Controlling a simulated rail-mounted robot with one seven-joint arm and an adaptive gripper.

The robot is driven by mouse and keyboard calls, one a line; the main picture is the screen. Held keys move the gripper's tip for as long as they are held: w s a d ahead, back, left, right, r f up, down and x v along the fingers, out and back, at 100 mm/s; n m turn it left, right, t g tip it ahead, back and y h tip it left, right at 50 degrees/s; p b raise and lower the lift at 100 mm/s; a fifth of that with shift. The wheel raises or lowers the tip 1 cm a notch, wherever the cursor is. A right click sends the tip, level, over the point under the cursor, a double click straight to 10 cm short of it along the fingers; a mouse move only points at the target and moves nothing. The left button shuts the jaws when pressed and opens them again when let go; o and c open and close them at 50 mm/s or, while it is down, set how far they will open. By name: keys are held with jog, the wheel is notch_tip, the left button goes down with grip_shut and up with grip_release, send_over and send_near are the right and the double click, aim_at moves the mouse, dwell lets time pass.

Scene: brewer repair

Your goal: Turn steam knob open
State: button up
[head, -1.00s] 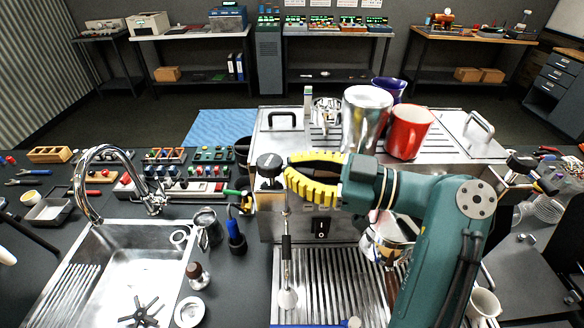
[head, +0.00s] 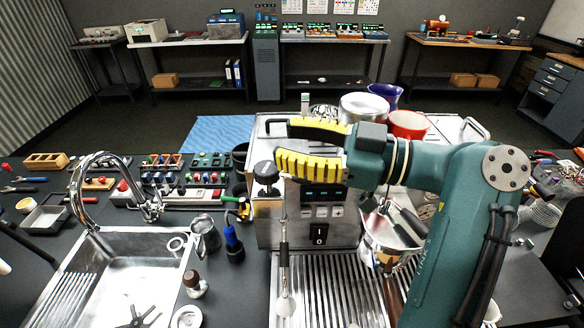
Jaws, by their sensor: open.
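The steam knob (head: 265,172) is a round black knob on the left front of the steel espresso machine (head: 267,222). A thin steam wand (head: 284,255) with a black grip hangs below it. My gripper (head: 283,144) has yellow ribbed fingers and points left in front of the machine. It is open and empty, with one finger above the other in the picture. The lower fingertip is just right of the knob; I cannot tell whether they touch. The fingers hide part of the machine's upper front.
A metal pitcher (head: 364,106), a red mug (head: 407,124) and a purple cup (head: 386,92) stand on the machine. A portafilter (head: 385,240) is below my arm. A sink (head: 130,265) with a faucet (head: 85,190) is at left.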

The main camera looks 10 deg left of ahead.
notch_tip(320, 180, up, 4)
jog(key=shift+f, duration=0.25)
jog(key=shift+c, duration=0.2)
